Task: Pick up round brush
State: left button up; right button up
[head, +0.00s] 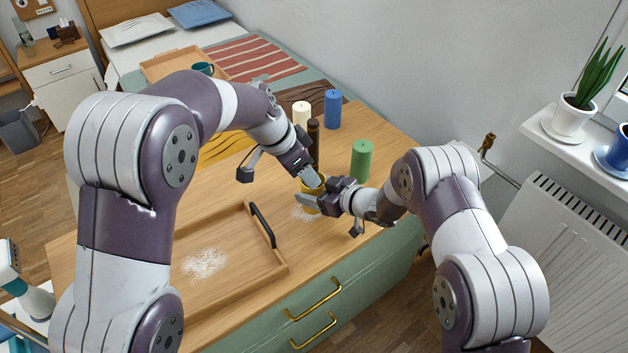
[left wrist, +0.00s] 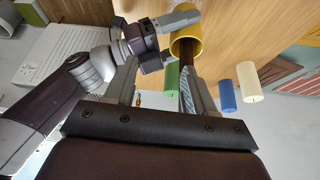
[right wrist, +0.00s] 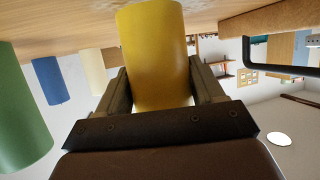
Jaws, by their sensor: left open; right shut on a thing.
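In the left wrist view the brush handle (left wrist: 185,75) passes close beside one finger. My left gripper (head: 308,177) is open above the cup, its fingers near the handle; I cannot tell if they touch it. My right gripper (head: 325,198) is shut on the yellow cup, which the right wrist view shows between its fingers (right wrist: 157,85).
A green candle (head: 361,160), a blue candle (head: 332,109) and a cream candle (head: 301,115) stand close behind. A wooden tray (head: 282,268) with a black handle and white powder lies in front left. The green drawer cabinet (head: 262,329) is below.

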pick_arm(q)
notch_tip(320, 180, down, 4)
jog(key=t+y, duration=0.1)
jog(key=n+t+h, duration=0.2)
jog(key=n+t, duration=0.6)
jog(key=t, duration=0.6)
send_near(313, 135)
jog(key=w, duration=0.4)
jog(key=x, duration=0.5)
jog(key=f+x, duration=0.1)
jog(key=x, duration=0.1)
jog(key=shift+w+d, duration=0.1)
jog(key=shift+d, duration=0.35)
grip_shut()
